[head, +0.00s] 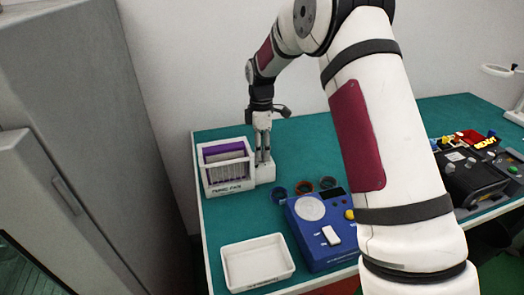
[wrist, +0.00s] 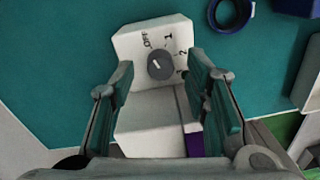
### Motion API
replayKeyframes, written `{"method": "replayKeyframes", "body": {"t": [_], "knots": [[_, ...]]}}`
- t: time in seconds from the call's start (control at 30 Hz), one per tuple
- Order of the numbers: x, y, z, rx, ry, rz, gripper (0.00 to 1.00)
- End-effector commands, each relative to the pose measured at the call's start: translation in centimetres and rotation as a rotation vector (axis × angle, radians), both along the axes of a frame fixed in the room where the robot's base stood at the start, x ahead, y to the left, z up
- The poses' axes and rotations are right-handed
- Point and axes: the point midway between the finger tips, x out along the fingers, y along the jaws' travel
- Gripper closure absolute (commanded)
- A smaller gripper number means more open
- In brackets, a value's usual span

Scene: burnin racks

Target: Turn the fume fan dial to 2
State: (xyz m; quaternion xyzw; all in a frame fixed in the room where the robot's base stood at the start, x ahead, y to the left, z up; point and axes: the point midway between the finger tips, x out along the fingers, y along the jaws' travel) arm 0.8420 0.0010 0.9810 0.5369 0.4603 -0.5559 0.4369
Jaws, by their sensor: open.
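The fume fan (head: 232,188) is a white box at the left end of the green table in the head view, with a purple and grey slotted part. Its grey round dial (wrist: 161,65) sits on a white side block, with OFF, 1, 2 and a partly hidden 3 printed around it. A short white mark shows on the dial; which label it points to I cannot tell surely. My gripper (wrist: 160,72) is open, pointing down over this block, with one finger on each side of the dial. In the head view my gripper (head: 263,150) hides the dial.
A blue device (head: 318,250) with a round pale plate stands right of the fan. Several dark rings (head: 304,187) lie behind it, and a white tray (head: 257,263) in front. Black equipment (head: 470,178) is at the right. The table behind the fan is clear.

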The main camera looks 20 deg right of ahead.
Motion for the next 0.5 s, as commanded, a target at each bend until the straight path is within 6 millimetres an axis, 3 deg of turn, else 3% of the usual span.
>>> {"method": "replayKeyframes", "body": {"t": [0.2, 0.47, 0.5], "knots": [[-0.1, 0.0, -1.5, 0.000, 0.000, 0.000, 0.57], [-0.1, 0.0, -1.6, 0.000, -0.001, 0.000, 0.57], [-0.1, 0.0, -1.6, 0.000, -0.001, 0.000, 0.62]]}}
